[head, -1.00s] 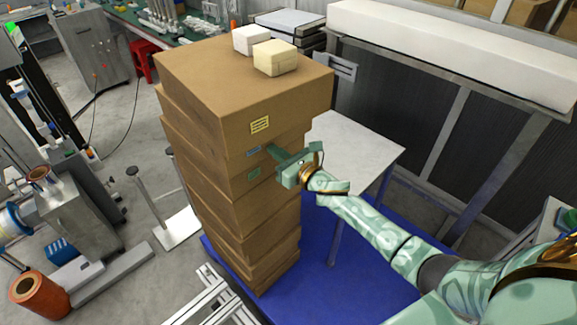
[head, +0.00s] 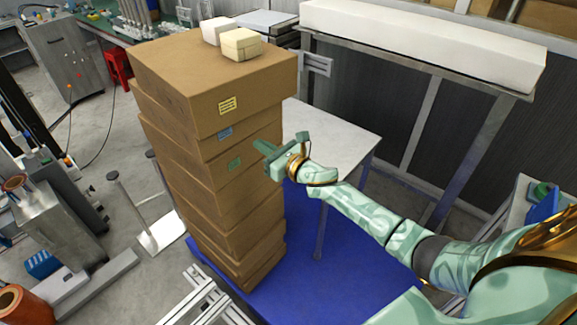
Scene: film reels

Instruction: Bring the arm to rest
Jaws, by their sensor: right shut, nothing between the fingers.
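My right arm (head: 370,215) comes in from the lower right and reaches toward a tall stack of brown cardboard boxes. My right gripper (head: 262,148) is shut and empty, in front of the stack's right side near the labels. I cannot tell whether its fingertips touch a box. My left gripper is not in view.
The cardboard stack (head: 195,190) stands on a blue platform (head: 350,285). A cream box (head: 241,44) and a white box (head: 215,32) sit on top.

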